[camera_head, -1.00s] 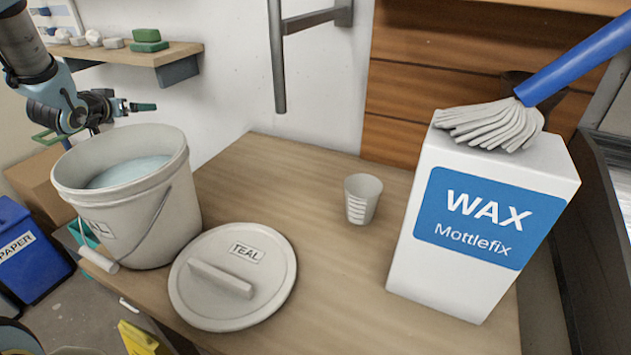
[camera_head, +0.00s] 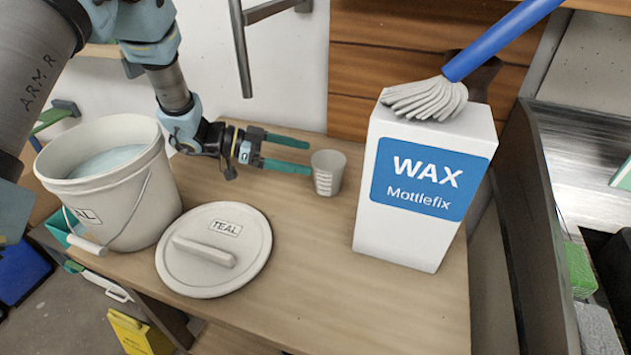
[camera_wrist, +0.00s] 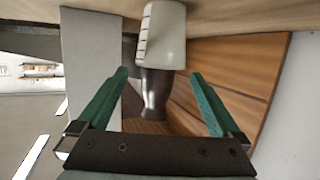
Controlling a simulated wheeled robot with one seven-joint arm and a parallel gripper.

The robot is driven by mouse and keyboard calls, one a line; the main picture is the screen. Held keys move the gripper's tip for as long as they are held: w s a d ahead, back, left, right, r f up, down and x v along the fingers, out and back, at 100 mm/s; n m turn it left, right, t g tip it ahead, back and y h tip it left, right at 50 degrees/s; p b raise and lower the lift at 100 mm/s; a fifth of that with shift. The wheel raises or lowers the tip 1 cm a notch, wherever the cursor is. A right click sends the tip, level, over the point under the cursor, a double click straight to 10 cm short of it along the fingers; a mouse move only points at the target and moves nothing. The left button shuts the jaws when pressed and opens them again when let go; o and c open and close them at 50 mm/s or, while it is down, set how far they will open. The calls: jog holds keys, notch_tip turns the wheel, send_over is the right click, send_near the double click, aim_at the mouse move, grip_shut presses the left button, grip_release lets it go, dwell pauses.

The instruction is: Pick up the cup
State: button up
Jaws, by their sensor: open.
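The cup (camera_head: 328,173) is a small pale grey tapered cup with dark stripes on its side. It stands upright on the wooden table (camera_head: 300,290), left of the wax box. My gripper (camera_head: 309,157) has green fingers, is open and empty, and points right toward the cup, just short of it. In the wrist view the cup (camera_wrist: 161,35) shows upside down at the top middle, beyond the gap between the fingertips of my gripper (camera_wrist: 160,88). The cup is not between the fingers.
A white wax box (camera_head: 425,190) with a blue-handled brush (camera_head: 430,100) on top stands right of the cup. A bucket (camera_head: 115,190) of pale liquid stands at the left. A round lid (camera_head: 214,270) marked TEAL lies in front. The table's front middle is clear.

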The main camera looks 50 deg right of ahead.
aim_at(343, 164)
jog(key=shift+b+x, duration=0.3)
jog(key=shift+x, duration=0.55)
jog(key=shift+b+x, duration=0.8)
jog(key=shift+x, duration=1.9)
jog(key=shift+r, duration=0.15)
jog(key=shift+c, duration=0.4)
jog(key=c, duration=0.9)
